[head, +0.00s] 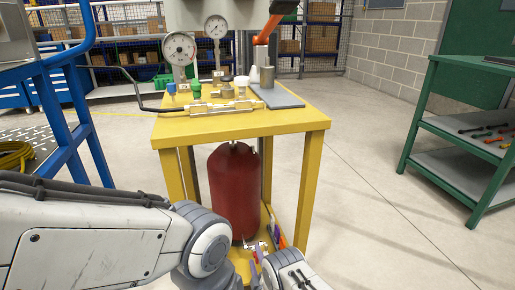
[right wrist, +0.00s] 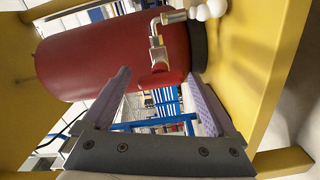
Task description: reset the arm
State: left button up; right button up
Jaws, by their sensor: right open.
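My right gripper (head: 264,247) is low under the yellow bench (head: 240,125) in the head view, small and partly hidden by my own arm. In the right wrist view the right gripper (right wrist: 160,85) is open, its two purple-padded fingers apart with nothing held between them. A red tank (head: 233,190) stands beneath the bench top; it fills the upper left of the right wrist view (right wrist: 110,55). A metal pipe fitting (right wrist: 158,45) with white round ends shows beyond the fingers. I cannot tell whether a finger touches the tank. My left gripper is not in view.
Gauges (head: 180,48) and (head: 216,27), fittings and a grey plate (head: 278,97) are on the bench. A blue frame (head: 75,95) stands left, a green shelf rack (head: 455,155) right. Bench legs (head: 311,185) flank the space around the tank. Floor right of the bench is clear.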

jog(key=m, duration=0.4)
jog(key=shift+m, duration=0.3)
jog(key=m, duration=0.3)
jog(key=shift+d+r+b, duration=0.1)
jog(key=shift+b, duration=0.3)
jog(key=m, duration=0.4)
jog(key=shift+d+b, duration=0.1)
jog(key=shift+b, duration=0.25)
jog(key=m, duration=0.3)
jog(key=shift+d, duration=0.1)
jog(key=p+v, duration=0.1)
jog(key=v, duration=0.2)
jog(key=shift+s+r, duration=0.15)
jog(key=shift+s, duration=0.25)
jog(key=shift+s+d+p, duration=0.15)
jog(key=shift+s+p, duration=0.2)
jog(key=shift+s, duration=0.05)
jog(key=shift+s, duration=0.1)
